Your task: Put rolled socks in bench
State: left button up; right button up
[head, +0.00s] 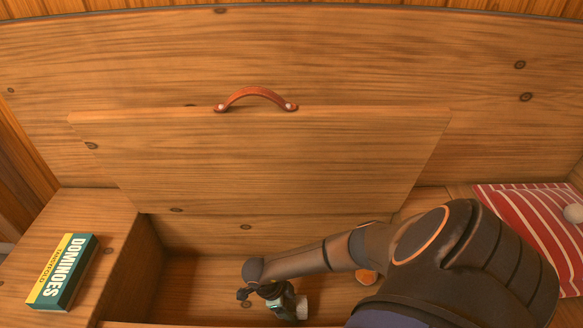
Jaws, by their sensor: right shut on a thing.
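The wooden bench (200,275) stands open, its hinged lid (270,160) tilted up against the backrest with a brown leather pull (255,93) on its upper edge. My right arm reaches in from the lower right. My right gripper (283,298) is inside the open compartment, pointing down and shut on a small white and dark-teal thing (302,307), which looks like rolled socks; the fingers partly hide it. Whether it touches the compartment floor I cannot tell. An orange-brown thing (366,276) shows partly behind my right forearm. My left gripper is not in view.
A green and yellow dominoes box (62,272) lies on the seat to the left of the opening. A red-and-white striped cushion (515,225) lies at the right, with a whitish round thing (574,214) on it. The compartment's left part looks clear.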

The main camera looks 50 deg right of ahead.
jog(key=o, duration=1.3)
jog(key=shift+o, duration=0.2)
jog(key=p+v, duration=0.5)
jog(key=v, duration=0.6)
jog(key=shift+s, duration=0.1)
jog(key=shift+w+a+r, duration=0.1)
jog(key=shift+w+r, duration=0.1)
jog(key=shift+r, duration=0.4)
